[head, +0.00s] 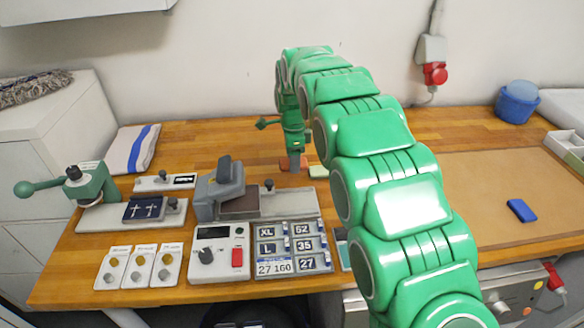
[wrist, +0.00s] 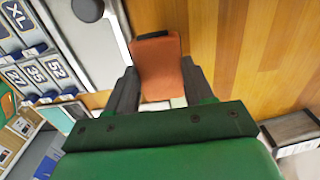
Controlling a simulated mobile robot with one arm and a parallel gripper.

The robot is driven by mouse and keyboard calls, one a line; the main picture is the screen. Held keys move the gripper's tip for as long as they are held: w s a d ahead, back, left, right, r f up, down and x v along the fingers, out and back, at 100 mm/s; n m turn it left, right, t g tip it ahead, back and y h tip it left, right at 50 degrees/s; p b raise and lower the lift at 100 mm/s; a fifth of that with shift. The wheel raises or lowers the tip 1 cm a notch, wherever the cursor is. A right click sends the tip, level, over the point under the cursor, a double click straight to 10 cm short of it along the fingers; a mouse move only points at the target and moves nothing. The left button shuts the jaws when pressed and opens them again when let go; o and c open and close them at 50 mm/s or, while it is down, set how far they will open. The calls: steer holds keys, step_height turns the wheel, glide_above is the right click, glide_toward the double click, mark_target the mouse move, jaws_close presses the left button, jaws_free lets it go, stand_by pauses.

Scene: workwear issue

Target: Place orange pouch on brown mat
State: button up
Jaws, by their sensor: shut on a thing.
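The orange pouch (head: 285,164) is at the back middle of the wooden table, partly hidden by my gripper (head: 294,162). In the wrist view the orange pouch (wrist: 158,66) lies between the two fingers, which are shut on it. It is at or close to the table top; I cannot tell whether it touches. The brown mat (head: 470,190) covers the right part of the table, well to the right of my gripper. My arm hides part of its left side.
A blue pouch (head: 521,210) lies on the mat's right half. A pale green item (head: 318,172) is just right of my gripper. A grey press (head: 220,190) and a size panel (head: 292,248) stand at front left. A blue tub (head: 517,103) stands at back right.

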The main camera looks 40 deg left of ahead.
mark_target(292, 176)
steer(key=shift+w+a+f, duration=0.55)
steer(key=shift+a+f, duration=0.1)
steer(key=shift+f, duration=0.2)
steer(key=shift+w+a+f, duration=0.2)
steer(key=shift+f, duration=0.2)
steer(key=shift+w+a+f, duration=0.15)
steer(key=shift+f, duration=1.45)
steer(key=shift+f, duration=0.2)
steer(key=o, duration=1)
steer(key=shift+o, duration=0.2)
step_height(292, 176, up, 8)
steer(key=shift+s, duration=0.2)
